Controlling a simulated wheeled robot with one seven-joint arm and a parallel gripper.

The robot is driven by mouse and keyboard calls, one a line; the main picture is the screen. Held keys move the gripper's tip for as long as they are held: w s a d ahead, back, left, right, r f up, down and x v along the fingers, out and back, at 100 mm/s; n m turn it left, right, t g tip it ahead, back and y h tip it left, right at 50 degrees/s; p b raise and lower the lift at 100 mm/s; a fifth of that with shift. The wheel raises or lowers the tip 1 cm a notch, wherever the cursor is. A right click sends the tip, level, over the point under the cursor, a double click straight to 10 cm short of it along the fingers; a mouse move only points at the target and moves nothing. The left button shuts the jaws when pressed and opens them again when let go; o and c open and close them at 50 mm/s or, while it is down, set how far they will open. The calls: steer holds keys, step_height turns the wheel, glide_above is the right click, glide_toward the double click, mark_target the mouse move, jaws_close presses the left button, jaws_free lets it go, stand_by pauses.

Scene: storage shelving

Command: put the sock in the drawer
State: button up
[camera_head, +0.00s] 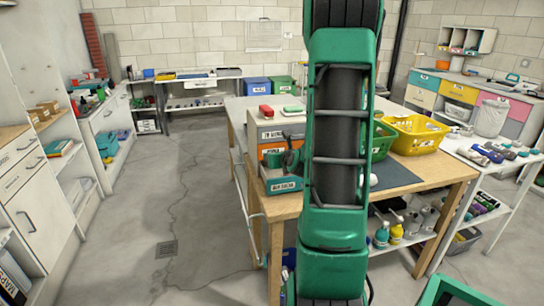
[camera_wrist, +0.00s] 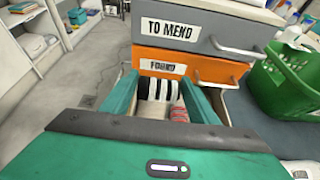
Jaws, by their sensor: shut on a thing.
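A black-and-white striped sock (camera_wrist: 158,88) shows between the tips of my gripper (camera_wrist: 160,94) in the wrist view. My gripper is shut on it. A pale thing with red bands (camera_wrist: 179,112) shows just below it; I cannot tell what it rests on. The drawer unit has a grey drawer labelled "TO MEND" (camera_wrist: 200,25) and an orange drawer labelled "FOUND" (camera_wrist: 205,68), both closed. In the head view, a teal drawer (camera_head: 284,185) below them is pulled out, and my gripper (camera_head: 292,160) is over it. Its inside is mostly hidden.
The unit stands on a wooden workbench (camera_head: 442,175). A green basket (camera_wrist: 290,80) and a yellow basket (camera_head: 412,134) stand to its right. Bottles (camera_head: 396,235) stand on the shelf below. The floor to the left is clear.

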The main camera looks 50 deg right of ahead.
steer(key=shift+f, duration=2.15)
steer(key=o, duration=1.1)
steer(key=shift+s, duration=0.1)
